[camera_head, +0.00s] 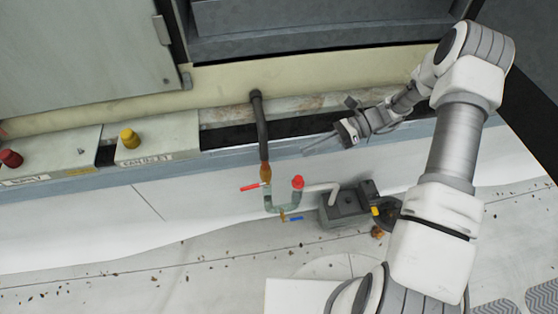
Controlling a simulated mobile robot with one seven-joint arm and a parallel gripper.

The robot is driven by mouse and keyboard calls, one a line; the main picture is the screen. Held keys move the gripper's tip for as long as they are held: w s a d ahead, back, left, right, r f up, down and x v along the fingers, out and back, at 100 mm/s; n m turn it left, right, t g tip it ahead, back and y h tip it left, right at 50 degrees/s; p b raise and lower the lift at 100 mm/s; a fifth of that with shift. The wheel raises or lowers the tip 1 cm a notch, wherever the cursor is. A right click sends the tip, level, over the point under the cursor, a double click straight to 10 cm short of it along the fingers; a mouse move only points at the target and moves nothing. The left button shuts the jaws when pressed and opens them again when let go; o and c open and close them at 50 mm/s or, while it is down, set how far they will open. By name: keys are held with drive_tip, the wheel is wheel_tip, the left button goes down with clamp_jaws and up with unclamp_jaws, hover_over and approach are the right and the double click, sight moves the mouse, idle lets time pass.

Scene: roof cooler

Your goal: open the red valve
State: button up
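The red valve's lever handle (251,187) sticks out to the left from a greenish U-shaped pipe (268,200), just below a brass fitting (265,173). A dark pipe (262,128) comes down into that fitting from the wall. A red cap (298,182) tops the right leg of the U. A blue lever (296,218) sits at its bottom. My gripper (306,149) is above and to the right of the red handle, clear of it. Its thin fingers point left and look apart, with nothing between them.
A grey pump-like box (345,207) stands right of the U-pipe, joined by a pale bent pipe (325,188). Left are panels with a yellow knob (130,138) and a red knob (11,158). A grey ledge (225,158) runs along the wall behind the valve. Floor in front has scattered debris.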

drive_tip(key=s+n+g+h, duration=0.1)
drive_tip(key=s+a+f+g+h, duration=0.1)
drive_tip(key=s, duration=0.1)
drive_tip(key=s+a+f+n+g+h, duration=0.1)
drive_tip(key=shift+s+a+f+n+h, duration=0.2)
drive_tip(key=shift+n+h, duration=0.1)
drive_tip(key=shift+h, duration=0.1)
clamp_jaws()
drive_tip(key=n+t+h+p, duration=0.2)
drive_tip(key=n+t+h, duration=0.85)
drive_tip(key=n, duration=0.85)
approach(248, 187)
drive_tip(key=shift+h, duration=0.25)
drive_tip(key=b+x, duration=0.2)
drive_tip(key=x, duration=0.5)
drive_tip(key=shift+w+a, duration=0.15)
drive_tip(key=shift+r, duration=0.1)
drive_tip(key=shift+a, duration=0.1)
